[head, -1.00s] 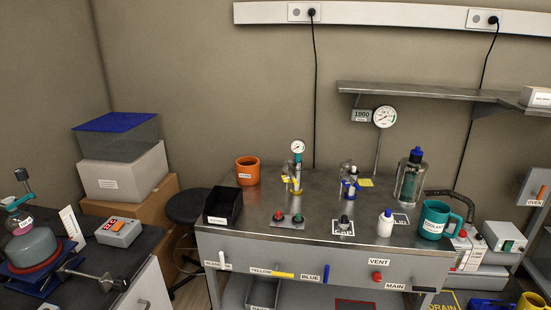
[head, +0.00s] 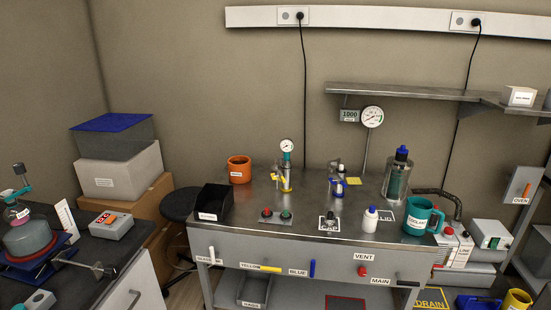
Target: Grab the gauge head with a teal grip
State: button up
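The gauge head (head: 286,146) is a small round white dial on the steel cart's top, left of centre. A teal grip (head: 287,158) shows just below the dial. It stands upright on a metal fitting with a yellow collar (head: 285,181). A second fitting with a blue collar (head: 336,188) stands to its right, with no dial on it. My gripper is not in view.
The steel cart (head: 250,215) also holds an orange mug (head: 239,170), a black bin (head: 213,201), a red-green button box (head: 276,215), a white bottle (head: 370,219), a glass vessel (head: 397,175) and a teal mug (head: 423,217). A shelf (head: 420,92) and a wall gauge (head: 372,117) are behind.

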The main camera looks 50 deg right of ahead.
aim_at(287, 145)
jog(key=u, duration=0.1)
jog(key=k, duration=1)
jog(key=z, duration=0.55)
jog(key=i, duration=0.5)
jog(key=u, duration=0.15)
